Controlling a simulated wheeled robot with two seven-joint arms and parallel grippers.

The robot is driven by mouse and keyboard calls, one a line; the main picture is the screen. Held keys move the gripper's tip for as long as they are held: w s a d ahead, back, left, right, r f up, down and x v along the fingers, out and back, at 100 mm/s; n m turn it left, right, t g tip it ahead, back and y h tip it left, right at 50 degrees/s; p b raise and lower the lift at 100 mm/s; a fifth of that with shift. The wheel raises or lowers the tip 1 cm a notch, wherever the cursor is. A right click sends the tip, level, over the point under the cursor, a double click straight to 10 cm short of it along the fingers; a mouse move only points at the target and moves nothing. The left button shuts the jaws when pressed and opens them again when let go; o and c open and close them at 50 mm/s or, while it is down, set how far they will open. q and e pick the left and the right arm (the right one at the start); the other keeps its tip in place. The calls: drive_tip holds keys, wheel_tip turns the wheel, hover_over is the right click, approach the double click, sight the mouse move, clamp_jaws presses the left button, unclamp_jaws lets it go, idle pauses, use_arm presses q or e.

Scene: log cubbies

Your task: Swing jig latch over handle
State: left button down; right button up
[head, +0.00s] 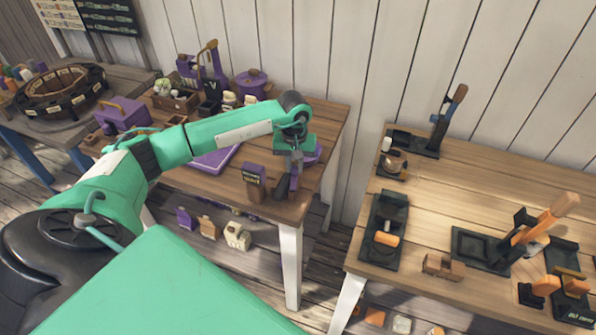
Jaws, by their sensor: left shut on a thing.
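My left gripper (287,186) points down at the right end of the left wooden table. It is shut on a small purple piece (294,181), mostly hidden by the fingers; I cannot tell whether this is the latch. A purple block with a dark label (255,180) stands just left of the gripper. More purple shows behind my wrist (312,155). On the right table, a black jig (478,250) holds a tilted tool with an orange-tan handle (558,213). Another black jig (412,143) at the back has an upright dark arm with a brown tip (457,97). My right gripper is out of view.
The left table (334,118) carries a purple pot (251,84), a purple toolbox (122,115) and crates. The right table (430,200) also holds a black tray (381,232) and a small wooden block (443,267). A floor gap separates the tables.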

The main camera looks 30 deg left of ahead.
use_arm(q)
drive_tip(key=n+b, duration=0.2)
drive_tip(key=s+a+n+b, duration=0.1)
drive_tip(key=shift+a+f+n+b, duration=0.2)
drive_tip(key=shift+n+b, duration=0.15)
drive_tip(key=shift+n, duration=0.05)
drive_tip(key=n+b, duration=0.1)
drive_tip(key=s+n+b, duration=0.1)
drive_tip(key=shift+a+n, duration=0.3)
drive_tip(key=n+b, duration=0.1)
drive_tip(key=s+n+b, duration=0.1)
drive_tip(key=shift+a+n, duration=0.2)
drive_tip(key=shift+n, duration=0.2)
drive_tip(key=s+n+b, duration=0.1)
drive_tip(key=n, duration=0.1)
drive_tip(key=n+b, duration=0.1)
drive_tip(key=shift+s+r+n+b, duration=0.15)
drive_tip(key=shift+s+n+b, duration=0.15)
drive_tip(key=shift+s+n, duration=0.2)
drive_tip(key=shift+n, duration=0.2)
drive_tip(key=shift+s+r+n+b, duration=0.1)
drive_tip(key=shift+s+n+b, duration=0.15)
drive_tip(key=shift+n+b, duration=0.25)
